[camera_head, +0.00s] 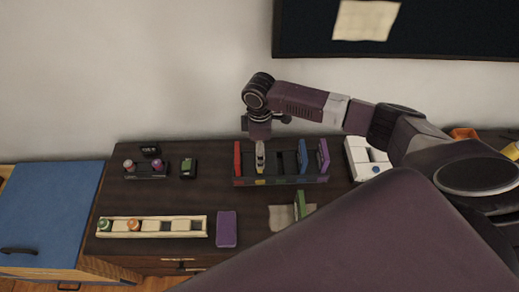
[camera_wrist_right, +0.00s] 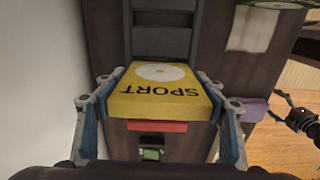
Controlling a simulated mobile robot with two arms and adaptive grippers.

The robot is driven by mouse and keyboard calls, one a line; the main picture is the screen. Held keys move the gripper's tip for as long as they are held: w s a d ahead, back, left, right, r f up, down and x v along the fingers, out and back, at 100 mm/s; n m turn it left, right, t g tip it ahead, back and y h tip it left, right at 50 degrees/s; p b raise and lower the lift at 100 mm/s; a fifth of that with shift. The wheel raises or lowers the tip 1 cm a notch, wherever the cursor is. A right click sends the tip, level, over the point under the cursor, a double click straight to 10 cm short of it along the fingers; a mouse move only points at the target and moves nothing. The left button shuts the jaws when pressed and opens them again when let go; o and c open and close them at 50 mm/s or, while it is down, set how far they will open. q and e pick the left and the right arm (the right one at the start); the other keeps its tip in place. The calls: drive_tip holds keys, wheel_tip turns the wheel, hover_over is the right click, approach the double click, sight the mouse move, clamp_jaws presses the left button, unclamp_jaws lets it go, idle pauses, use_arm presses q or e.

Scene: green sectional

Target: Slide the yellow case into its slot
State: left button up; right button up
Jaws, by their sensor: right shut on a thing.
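My right gripper (camera_head: 259,148) reaches down over the dark slotted rack (camera_head: 322,180). In the right wrist view its two fingers (camera_wrist_right: 165,108) are shut on the sides of the yellow case (camera_wrist_right: 165,88), which is marked SPORT and has a white disc. The case is beside the red case (camera_wrist_right: 157,126), over the rack's second position from the left. Its lower end is hidden, so I cannot tell how deep it is in the slot. My left gripper (camera_wrist_right: 284,108) shows only in the right wrist view, apart from everything, with fingers spread.
The rack also holds the red (camera_head: 237,158), blue (camera_head: 303,163) and purple (camera_head: 323,155) cases. A purple item (camera_head: 226,229) and a cream tray (camera_head: 181,226) are at the front left. White boxes (camera_head: 358,152) stand right of the rack.

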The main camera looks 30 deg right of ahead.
drive_tip(key=shift+r, duration=0.1)
drive_tip(key=shift+p, duration=0.45)
drive_tip(key=shift+p, duration=0.5)
idle(0.9)
drive_tip(key=shift+f+b, duration=1.4)
drive_tip(key=shift+f, duration=1.5)
drive_tip(key=o, duration=1.3)
drive_tip(key=shift+c, duration=0.2)
